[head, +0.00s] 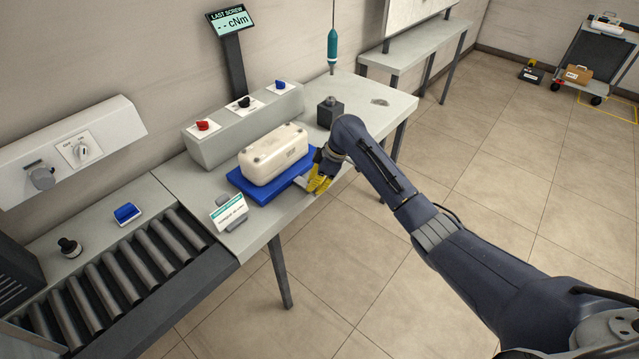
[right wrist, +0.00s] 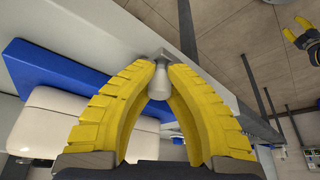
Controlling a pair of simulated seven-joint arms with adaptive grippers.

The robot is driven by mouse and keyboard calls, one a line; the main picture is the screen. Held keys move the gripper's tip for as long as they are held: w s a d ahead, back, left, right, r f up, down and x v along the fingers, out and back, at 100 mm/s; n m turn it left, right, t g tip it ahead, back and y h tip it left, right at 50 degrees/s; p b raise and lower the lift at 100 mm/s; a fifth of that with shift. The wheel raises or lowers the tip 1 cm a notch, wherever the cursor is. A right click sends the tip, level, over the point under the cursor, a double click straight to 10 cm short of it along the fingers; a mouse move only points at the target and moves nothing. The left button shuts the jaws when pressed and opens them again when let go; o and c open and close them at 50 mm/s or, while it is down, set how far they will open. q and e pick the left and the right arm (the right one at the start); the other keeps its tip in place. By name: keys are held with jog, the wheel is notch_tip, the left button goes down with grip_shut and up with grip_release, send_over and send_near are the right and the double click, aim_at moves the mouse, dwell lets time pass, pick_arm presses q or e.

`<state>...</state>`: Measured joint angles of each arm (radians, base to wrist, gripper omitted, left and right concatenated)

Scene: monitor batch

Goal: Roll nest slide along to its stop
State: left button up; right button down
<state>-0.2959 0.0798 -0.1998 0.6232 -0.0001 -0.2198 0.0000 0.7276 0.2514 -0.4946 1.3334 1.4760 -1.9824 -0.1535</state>
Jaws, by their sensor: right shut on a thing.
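The nest slide is a flat blue carriage (head: 258,193) on the grey bench, with a cream-white housing (head: 273,155) seated on it. Both also show at the left of the right wrist view, the carriage (right wrist: 65,72) and the housing (right wrist: 65,125). My right gripper (head: 318,185) is at the front right edge of the carriage. In the right wrist view its yellow fingers (right wrist: 158,85) are closed around a small grey knob (right wrist: 158,80) by the bench edge. The head view hides the knob. My left gripper (right wrist: 300,35) shows small and apart in the right wrist view, its fingers spread.
A roller conveyor (head: 125,280) lies left of the bench. A control box (head: 245,125) with switches stands behind the housing. A teal screwdriver (head: 332,50) hangs above a dark block (head: 330,112). A small sign (head: 229,212) stands at the front left. Bench surface right of the block is mostly clear.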

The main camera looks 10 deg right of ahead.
jog(key=c, duration=1.2)
grip_release()
jog(key=shift+s, duration=0.15)
jog(key=shift+c, duration=0.2)
jog(key=v, duration=1.2)
